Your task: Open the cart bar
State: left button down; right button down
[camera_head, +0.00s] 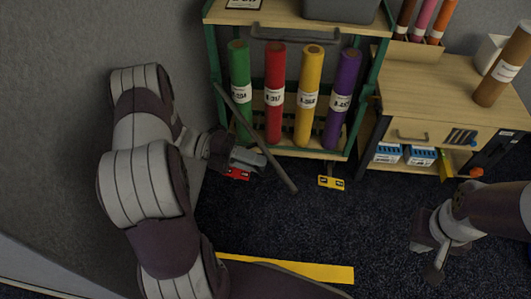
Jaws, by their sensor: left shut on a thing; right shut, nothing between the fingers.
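The cart (213,65) has a green frame and wooden shelves, and stands at the top centre. Its grey bar (278,172) slants across the front, from upper left near the green roll down to the lower right, below the bottom shelf's edge. My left gripper (260,159) is at the bar's middle, shut on it; the fingers partly hide the contact. Green (239,90), red (274,90), yellow (309,90) and purple (343,95) rolls stand upright behind the bar. My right gripper (434,272) is shut and empty over the floor at lower right, apart from the cart.
A red pedal (237,174) and a yellow pedal (331,182) sit low at the cart's front. A wooden cabinet (440,90) with a brown roll (504,66) stands to the right. A yellow strip (300,270) shows at the bottom.

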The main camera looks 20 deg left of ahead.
pick_arm(q)
jog(key=shift+s+a, duration=0.2)
jog(key=shift+a, duration=0.05)
jog(key=c, duration=1.2)
grip_release()
jog(key=shift+c, duration=0.2)
